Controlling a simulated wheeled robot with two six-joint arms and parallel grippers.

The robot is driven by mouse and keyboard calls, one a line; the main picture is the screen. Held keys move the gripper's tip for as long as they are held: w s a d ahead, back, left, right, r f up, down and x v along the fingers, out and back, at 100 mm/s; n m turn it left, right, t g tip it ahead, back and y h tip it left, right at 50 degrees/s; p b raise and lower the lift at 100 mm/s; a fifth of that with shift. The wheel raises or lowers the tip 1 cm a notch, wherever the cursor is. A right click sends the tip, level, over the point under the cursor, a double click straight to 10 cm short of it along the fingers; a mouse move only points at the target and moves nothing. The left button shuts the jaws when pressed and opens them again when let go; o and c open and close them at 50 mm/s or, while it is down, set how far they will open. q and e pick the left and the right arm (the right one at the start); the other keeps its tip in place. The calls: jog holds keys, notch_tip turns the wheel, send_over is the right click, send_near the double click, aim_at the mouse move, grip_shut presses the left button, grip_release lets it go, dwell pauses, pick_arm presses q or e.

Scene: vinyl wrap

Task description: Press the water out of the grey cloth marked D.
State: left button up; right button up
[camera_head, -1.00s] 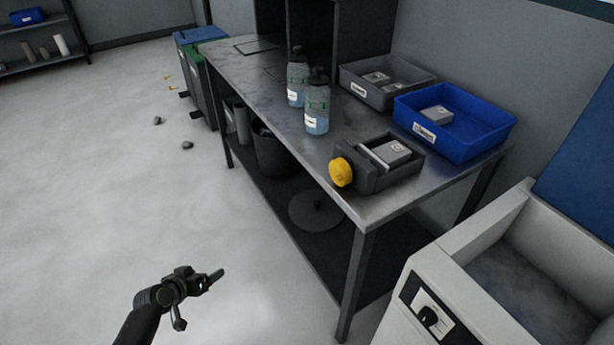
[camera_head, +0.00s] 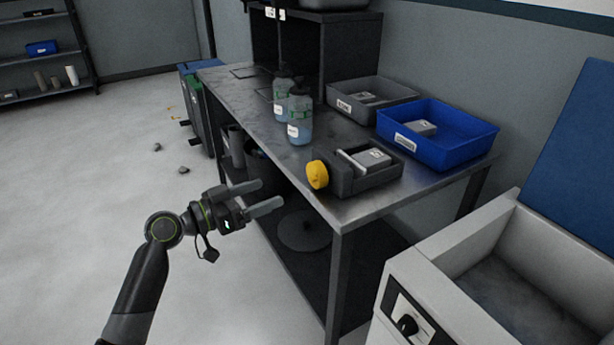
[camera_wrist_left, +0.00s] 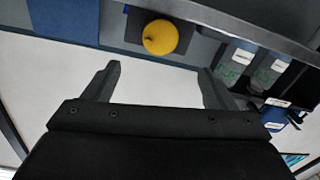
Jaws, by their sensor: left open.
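A dark grey press (camera_head: 345,182) with a yellow knob (camera_head: 317,175) stands on the near end of the steel bench. A folded grey cloth (camera_head: 372,160) with a white label lies in its open top beside an upright plate. The label's letter is too small to read surely. The yellow knob (camera_wrist_left: 160,37) also shows in the left wrist view, beyond the fingers. My left gripper (camera_head: 272,193) is open and empty. It is in the air left of the bench, apart from the knob. My right gripper is not in view.
A grey tray (camera_head: 398,113) and a blue tray (camera_head: 482,150) at the back of the bench (camera_head: 225,95) each hold grey cloth. Two bottles (camera_head: 299,128) stand left of the press. A white basin (camera_head: 425,275) is at the right. The floor at left is mostly clear.

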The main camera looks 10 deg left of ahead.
aim_at(312, 176)
pick_arm(q)
jog(key=x, duration=1.2)
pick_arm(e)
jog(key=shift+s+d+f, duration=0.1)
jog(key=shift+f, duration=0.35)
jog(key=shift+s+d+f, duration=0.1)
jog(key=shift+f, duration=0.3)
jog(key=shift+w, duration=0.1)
pick_arm(q)
jog(key=shift+f, duration=0.1)
jog(key=c, duration=1)
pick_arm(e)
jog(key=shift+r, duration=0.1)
